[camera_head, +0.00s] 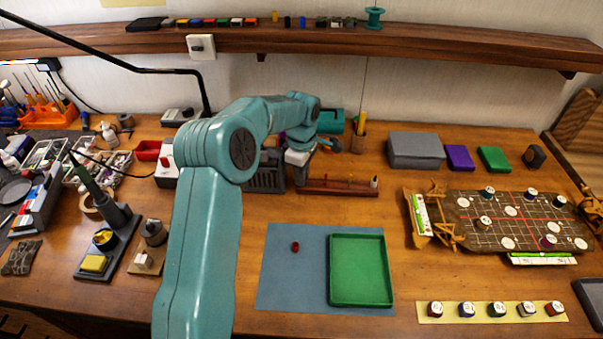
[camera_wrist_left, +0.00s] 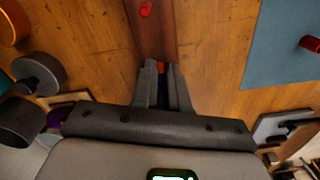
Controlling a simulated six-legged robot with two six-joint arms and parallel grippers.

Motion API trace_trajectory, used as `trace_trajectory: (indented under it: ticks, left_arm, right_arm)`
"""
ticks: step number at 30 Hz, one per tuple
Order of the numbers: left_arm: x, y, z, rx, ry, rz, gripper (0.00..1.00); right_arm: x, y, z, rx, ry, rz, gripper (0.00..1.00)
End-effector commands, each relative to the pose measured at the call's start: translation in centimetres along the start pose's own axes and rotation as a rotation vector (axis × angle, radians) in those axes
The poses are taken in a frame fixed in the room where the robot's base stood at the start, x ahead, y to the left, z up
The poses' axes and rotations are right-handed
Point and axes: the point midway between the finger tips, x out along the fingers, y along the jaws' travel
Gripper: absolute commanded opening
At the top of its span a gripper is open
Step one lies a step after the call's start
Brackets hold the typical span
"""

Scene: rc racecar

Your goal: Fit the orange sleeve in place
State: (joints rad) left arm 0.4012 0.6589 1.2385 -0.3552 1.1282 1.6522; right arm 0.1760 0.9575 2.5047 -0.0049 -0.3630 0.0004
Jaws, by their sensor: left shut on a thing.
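My left gripper (camera_head: 300,174) is partly hidden by its own wrist in the head view, at the left end of a dark wooden rack (camera_head: 338,188). In the left wrist view its two grey fingers (camera_wrist_left: 162,84) are shut, with a small orange piece (camera_wrist_left: 160,67), seemingly the orange sleeve, between the tips. A bit of blue shows just beneath it. The fingertips are over the brown rack (camera_wrist_left: 150,40); I cannot tell whether the piece touches it. A red piece (camera_wrist_left: 146,9) is farther along the rack. My right gripper is not in view.
A blue mat (camera_head: 290,285) holds a small red cylinder (camera_head: 295,247) and a green tray (camera_head: 361,302). A circuit-like board (camera_head: 520,220) with several pieces is at right. Tools and bins crowd the left. The bench between rack and mat is clear.

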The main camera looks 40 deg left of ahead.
Motion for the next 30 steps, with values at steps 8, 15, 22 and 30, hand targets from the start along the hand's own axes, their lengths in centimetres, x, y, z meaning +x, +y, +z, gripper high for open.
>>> trace_trajectory:
  ticks: [8, 15, 22, 30]
  left_arm:
    - [0.06, 0.00, -0.01, 0.000, 0.000, 0.000, 0.16]
    - [0.05, 0.00, -0.01, 0.000, 0.000, 0.000, 0.43]
    - [0.05, 0.00, -0.01, 0.000, 0.000, 0.000, 0.64]
    - [-0.21, 0.01, -0.01, 0.000, 0.000, 0.000, 0.64]
  right_arm:
    - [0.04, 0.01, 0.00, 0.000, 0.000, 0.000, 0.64]
    - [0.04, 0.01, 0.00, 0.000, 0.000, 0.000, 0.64]
    - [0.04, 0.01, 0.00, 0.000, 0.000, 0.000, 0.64]
    - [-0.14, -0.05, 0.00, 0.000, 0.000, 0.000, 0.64]
